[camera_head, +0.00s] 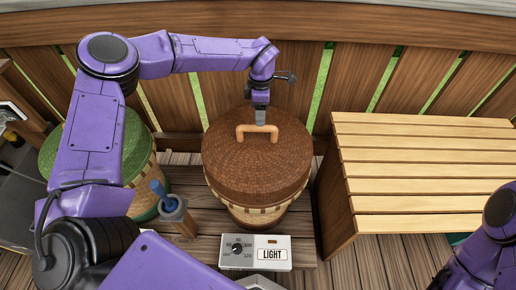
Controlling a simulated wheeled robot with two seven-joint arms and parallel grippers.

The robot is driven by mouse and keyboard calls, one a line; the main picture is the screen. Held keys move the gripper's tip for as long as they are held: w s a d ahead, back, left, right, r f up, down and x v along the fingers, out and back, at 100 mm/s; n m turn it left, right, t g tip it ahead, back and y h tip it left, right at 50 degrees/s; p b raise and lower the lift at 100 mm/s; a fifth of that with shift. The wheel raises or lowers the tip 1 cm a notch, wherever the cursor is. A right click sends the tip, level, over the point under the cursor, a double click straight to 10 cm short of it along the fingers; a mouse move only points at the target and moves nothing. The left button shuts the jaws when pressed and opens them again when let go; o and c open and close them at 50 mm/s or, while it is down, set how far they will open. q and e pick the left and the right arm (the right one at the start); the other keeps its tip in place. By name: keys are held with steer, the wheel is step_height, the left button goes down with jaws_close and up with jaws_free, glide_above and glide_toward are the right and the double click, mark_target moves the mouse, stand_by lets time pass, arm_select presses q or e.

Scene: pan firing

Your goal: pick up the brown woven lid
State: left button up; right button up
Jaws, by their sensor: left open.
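The brown woven lid (230,172) is round and sits on top of a woven basket (258,216) in the middle of the head view. A tan wooden handle (240,134) stands up from its top. My left gripper (261,118) is right at the handle, pointing down from above and behind it. It is open, and its grey fingers overlap the handle's crossbar in the picture. I cannot tell whether they touch it. My right arm shows only at the lower right edge, and its gripper is out of the frame.
A slatted wooden bench (420,170) stands to the right with a clear top. A green-topped basket (60,150) is at the left, partly behind my left arm. A control box marked LIGHT (255,253) and a holder with a blue-handled tool (180,218) are in front. A wooden fence (350,85) closes the back.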

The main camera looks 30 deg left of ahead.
mark_target(257, 128)
arm_select(q)
steer(key=f, duration=0.5)
steer(key=a+f, duration=0.1)
steer(key=f, duration=0.1)
steer(key=shift+s+f, duration=0.3)
steer(key=shift+s, duration=0.05)
jaws_close()
